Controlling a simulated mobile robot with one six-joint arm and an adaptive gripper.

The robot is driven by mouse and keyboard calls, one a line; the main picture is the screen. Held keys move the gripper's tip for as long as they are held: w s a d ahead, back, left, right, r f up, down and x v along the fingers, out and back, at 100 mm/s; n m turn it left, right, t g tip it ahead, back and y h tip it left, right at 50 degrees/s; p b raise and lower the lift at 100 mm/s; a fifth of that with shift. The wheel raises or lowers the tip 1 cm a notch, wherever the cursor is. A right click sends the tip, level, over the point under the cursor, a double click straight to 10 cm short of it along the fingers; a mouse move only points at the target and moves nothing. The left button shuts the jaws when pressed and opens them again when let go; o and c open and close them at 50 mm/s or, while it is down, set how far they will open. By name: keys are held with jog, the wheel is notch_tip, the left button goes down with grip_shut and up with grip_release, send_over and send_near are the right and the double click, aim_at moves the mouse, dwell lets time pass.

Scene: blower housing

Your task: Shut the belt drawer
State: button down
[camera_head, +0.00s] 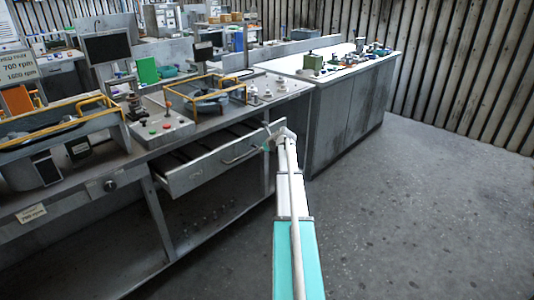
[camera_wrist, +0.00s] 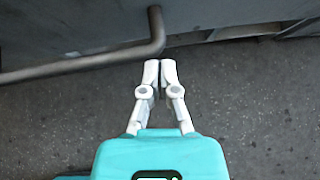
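The belt drawer (camera_head: 205,168) is a grey metal drawer under the bench and stands pulled out. Its bar handle (camera_head: 243,155) runs along the front panel. In the wrist view the handle (camera_wrist: 85,64) enters from the left and bends up to the drawer front (camera_wrist: 85,25). My gripper (camera_head: 270,141) is at the right end of the drawer front. In the wrist view my gripper (camera_wrist: 160,63) has its white fingertips together with nothing between them. They are just below the handle's bend; I cannot tell whether they touch it.
The workbench (camera_head: 150,210) has an open lower shelf below the drawer. A control box (camera_head: 160,128) and yellow-railed fixtures stand on top. A grey cabinet (camera_head: 345,115) stands to the right. The floor (camera_head: 430,200) on the right is clear.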

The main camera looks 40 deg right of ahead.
aim_at(251, 142)
jog(key=w, duration=1.3)
jog(key=shift+a, duration=0.15)
jog(key=shift+s+a+f, duration=0.15)
jog(key=shift+s+a, duration=0.05)
jog(key=shift+s, duration=0.4)
jog(key=s, duration=0.2)
jog(key=s+b, duration=0.1)
jog(key=shift+s+a+f, duration=0.15)
jog(key=shift+f, duration=0.15)
jog(key=shift+s+r+p, duration=0.45)
jog(key=shift+r+p, duration=0.25)
jog(key=p+v, duration=0.5)
jog(key=v, duration=0.3)
jog(key=shift+s, duration=0.3)
